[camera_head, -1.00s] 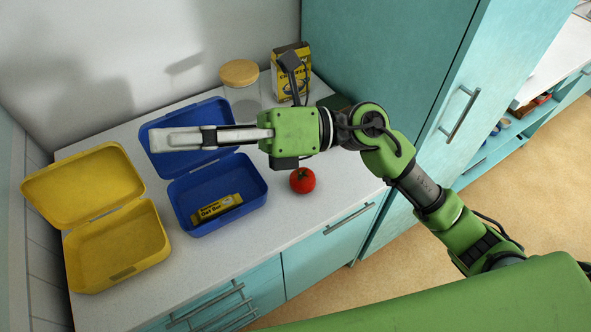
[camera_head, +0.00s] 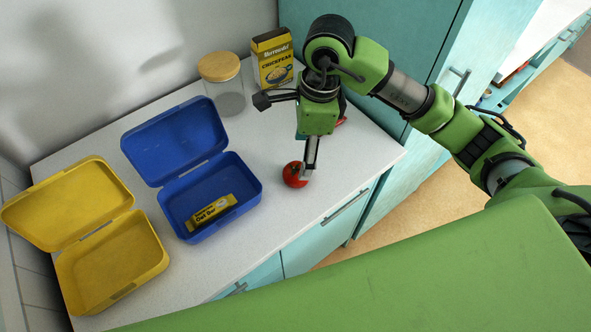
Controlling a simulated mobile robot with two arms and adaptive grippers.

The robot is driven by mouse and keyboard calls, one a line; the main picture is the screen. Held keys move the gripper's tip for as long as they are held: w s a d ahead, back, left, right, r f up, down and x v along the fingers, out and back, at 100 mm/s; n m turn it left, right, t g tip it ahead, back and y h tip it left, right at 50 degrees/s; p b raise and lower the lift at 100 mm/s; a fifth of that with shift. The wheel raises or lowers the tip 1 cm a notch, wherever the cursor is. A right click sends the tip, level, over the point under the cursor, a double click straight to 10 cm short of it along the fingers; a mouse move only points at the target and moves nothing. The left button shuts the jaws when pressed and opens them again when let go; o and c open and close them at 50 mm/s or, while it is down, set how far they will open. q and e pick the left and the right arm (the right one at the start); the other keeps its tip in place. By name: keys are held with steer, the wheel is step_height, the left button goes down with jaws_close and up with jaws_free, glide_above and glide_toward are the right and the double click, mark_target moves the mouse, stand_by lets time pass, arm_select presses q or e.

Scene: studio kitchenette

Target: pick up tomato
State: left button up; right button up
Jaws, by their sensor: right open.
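The red tomato (camera_head: 291,176) sits on the white counter, to the right of the blue lunch box. My right gripper (camera_head: 306,174) points down at the tomato, with a finger at its right side and partly in front of it. The gripper is open; whether it touches the tomato I cannot tell. One finger hides the tomato's right edge. My left gripper is out of view.
The open blue lunch box (camera_head: 256,190) holds a yellow oat bar (camera_head: 212,211). An open yellow lunch box (camera_head: 160,262) stands at the left. A jar with a wooden lid (camera_head: 229,98) and a chickpeas box (camera_head: 273,60) stand behind. A teal cabinet (camera_head: 405,35) rises at the right.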

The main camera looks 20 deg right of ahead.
mark_target(297, 169)
steer(key=f, duration=0.3)
steer(key=shift+w+a, duration=0.1)
steer(key=shift+a, duration=0.15)
steer(key=f+p, duration=0.2)
steer(key=f, duration=0.1)
steer(key=f+p, duration=0.1)
steer(key=shift+w+a+f, duration=0.35)
steer(key=shift+f, duration=0.35)
steer(key=c, duration=1.2)
